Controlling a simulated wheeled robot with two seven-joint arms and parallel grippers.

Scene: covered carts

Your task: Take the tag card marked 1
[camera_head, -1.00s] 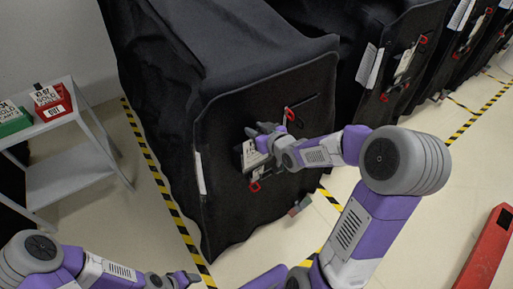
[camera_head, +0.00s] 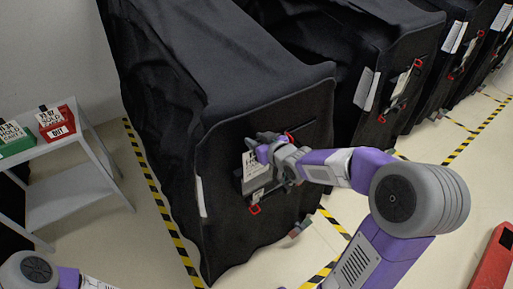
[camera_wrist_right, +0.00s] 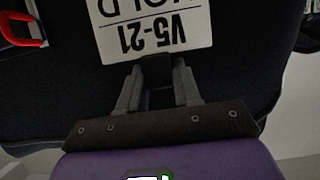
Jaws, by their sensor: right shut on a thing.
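A white tag card (camera_head: 252,159) with black print shows at the front of the nearest covered cart (camera_head: 218,205). In the right wrist view the card (camera_wrist_right: 152,32) is upside down and reads "V5-21" and "HOLD". Its far part is cut off, and I cannot see a 1 marking it out there. My right gripper (camera_head: 262,143) is at the card's top edge, and in the wrist view my right gripper (camera_wrist_right: 157,80) is shut on the dark tab of this card. Only part of my left arm shows at the bottom left, and its gripper is out of view.
A grey side table (camera_head: 75,183) at left holds a green bin (camera_head: 15,147) and a red bin (camera_head: 61,131), each with a HOLD card. More covered carts (camera_head: 385,60) stand at right. Red clips (camera_head: 254,209) hang on the cart front. A red object (camera_head: 492,262) lies at lower right.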

